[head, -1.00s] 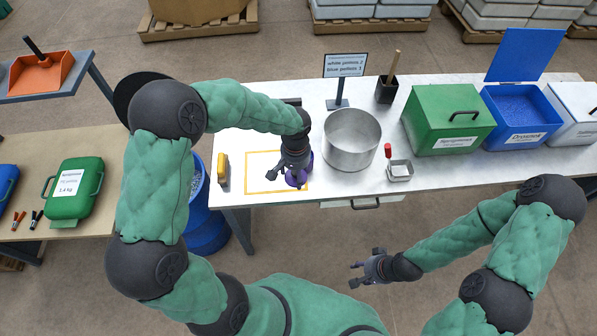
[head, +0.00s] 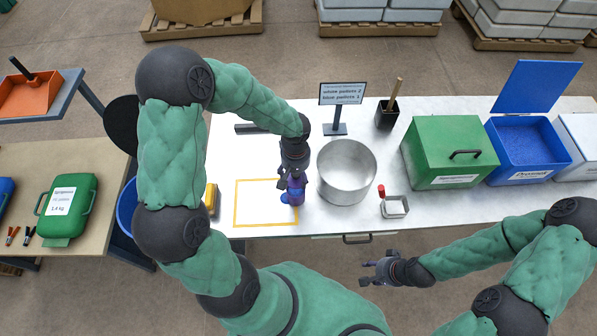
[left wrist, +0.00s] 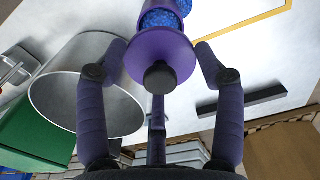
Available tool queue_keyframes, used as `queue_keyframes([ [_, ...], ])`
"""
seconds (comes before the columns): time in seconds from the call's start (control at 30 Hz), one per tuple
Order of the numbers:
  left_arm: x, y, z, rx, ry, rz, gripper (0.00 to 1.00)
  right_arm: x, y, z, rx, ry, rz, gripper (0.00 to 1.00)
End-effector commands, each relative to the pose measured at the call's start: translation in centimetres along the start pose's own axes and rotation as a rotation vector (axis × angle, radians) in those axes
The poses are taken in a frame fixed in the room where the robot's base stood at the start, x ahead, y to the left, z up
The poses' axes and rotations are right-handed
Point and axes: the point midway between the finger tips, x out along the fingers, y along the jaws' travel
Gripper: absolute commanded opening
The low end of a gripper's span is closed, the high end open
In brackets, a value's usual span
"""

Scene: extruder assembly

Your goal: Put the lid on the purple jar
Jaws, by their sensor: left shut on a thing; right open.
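My left gripper (head: 291,181) is shut on a purple round lid with a black knob. In the left wrist view the lid (left wrist: 160,50) lies between the fingers, with its knob (left wrist: 160,77) facing the camera. Just beyond it is a jar (left wrist: 162,18) with blue pellets and a bit of purple. In the head view the jar (head: 293,197) shows as a small blue patch below the gripper, at the right side of the yellow outline. I cannot tell whether lid and jar touch. My right gripper (head: 374,272) is open and empty, in front of the table.
A metal pot (head: 346,172) stands close right of my left gripper. A yellow outline (head: 236,205) marks the white table. A small tray (head: 395,207) with a red-handled tool, a green box (head: 448,150) and an open blue box (head: 528,150) stand farther right.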

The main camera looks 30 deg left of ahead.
Motion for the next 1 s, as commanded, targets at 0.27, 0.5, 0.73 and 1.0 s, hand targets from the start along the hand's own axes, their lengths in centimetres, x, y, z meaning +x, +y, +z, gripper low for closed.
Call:
queue_keyframes([
  [0.27,0.9,-0.1,0.0,-0.001,-0.001,-0.001,0.52,0.5,0.2,0.1,0.0,-0.003,0.0,0.43],
  [0.5,2.8,-0.1,0.1,-0.002,-0.002,-0.001,0.52,1.6,0.6,0.0,0.0,-0.002,0.0,0.43],
  [0.73,4.8,0.0,0.0,-0.001,0.0,0.0,0.52,3.0,1.1,0.0,0.0,-0.002,0.0,0.43],
  [1.0,6.3,0.0,0.0,-0.001,0.0,0.0,0.52,4.6,1.6,-0.1,0.0,-0.002,0.0,0.43],
])
